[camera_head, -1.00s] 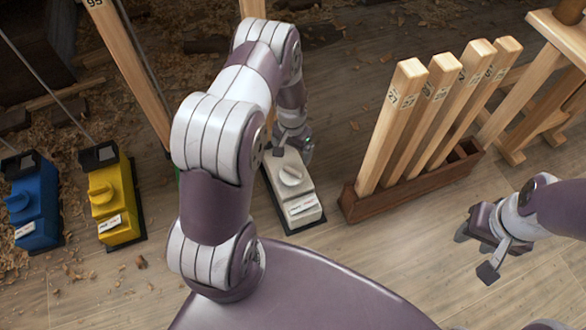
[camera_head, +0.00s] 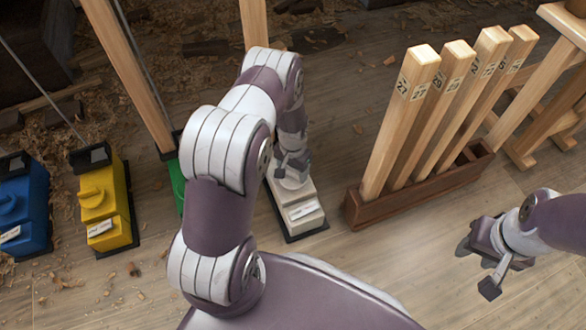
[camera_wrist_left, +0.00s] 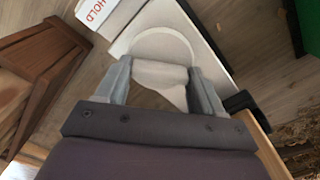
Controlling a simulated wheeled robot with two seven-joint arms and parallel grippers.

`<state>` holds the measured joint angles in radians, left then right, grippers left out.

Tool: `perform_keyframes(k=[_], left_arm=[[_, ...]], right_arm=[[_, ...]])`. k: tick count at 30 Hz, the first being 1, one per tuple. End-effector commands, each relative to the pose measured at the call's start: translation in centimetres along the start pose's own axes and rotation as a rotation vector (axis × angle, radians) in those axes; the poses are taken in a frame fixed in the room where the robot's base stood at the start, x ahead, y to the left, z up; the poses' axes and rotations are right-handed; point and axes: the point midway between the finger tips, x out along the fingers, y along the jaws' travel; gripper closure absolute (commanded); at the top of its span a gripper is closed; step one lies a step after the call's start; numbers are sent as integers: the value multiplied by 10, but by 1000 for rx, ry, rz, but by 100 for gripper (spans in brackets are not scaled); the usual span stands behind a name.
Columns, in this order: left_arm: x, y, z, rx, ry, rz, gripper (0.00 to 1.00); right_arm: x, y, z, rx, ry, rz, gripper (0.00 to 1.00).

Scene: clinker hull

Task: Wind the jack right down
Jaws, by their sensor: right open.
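A cream-white jack box (camera_head: 303,213) with a round winged knob stands on the floor, in the middle of the head view. My left gripper (camera_head: 292,172) points down over its knob and hides much of it. A label reading HOLD (camera_wrist_left: 97,12) shows on the box there. My right gripper (camera_head: 476,268) is open and empty above bare floor at the right.
Yellow (camera_head: 104,205), blue (camera_head: 22,212) and partly hidden green (camera_head: 176,180) boxes stand to the left. A brown rack (camera_head: 420,198) with several numbered wooden posts (camera_head: 401,120) stands close right of the white box. A wooden trestle (camera_head: 545,90) is at the far right.

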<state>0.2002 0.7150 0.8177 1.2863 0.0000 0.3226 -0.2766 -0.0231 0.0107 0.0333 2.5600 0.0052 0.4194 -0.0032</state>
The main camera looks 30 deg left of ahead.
Motion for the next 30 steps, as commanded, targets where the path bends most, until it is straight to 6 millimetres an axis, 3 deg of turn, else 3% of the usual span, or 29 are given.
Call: perform_keyframes(k=[14, 30], left_arm=[[-4, 0, 0, -129, -1, 0, 62], [-3, 0, 0, -618, -1, 0, 62]], right_arm=[[-18, 0, -2, 0, 0, 0, 57], [-57, 0, -7, 0, 0, 0, 57]])
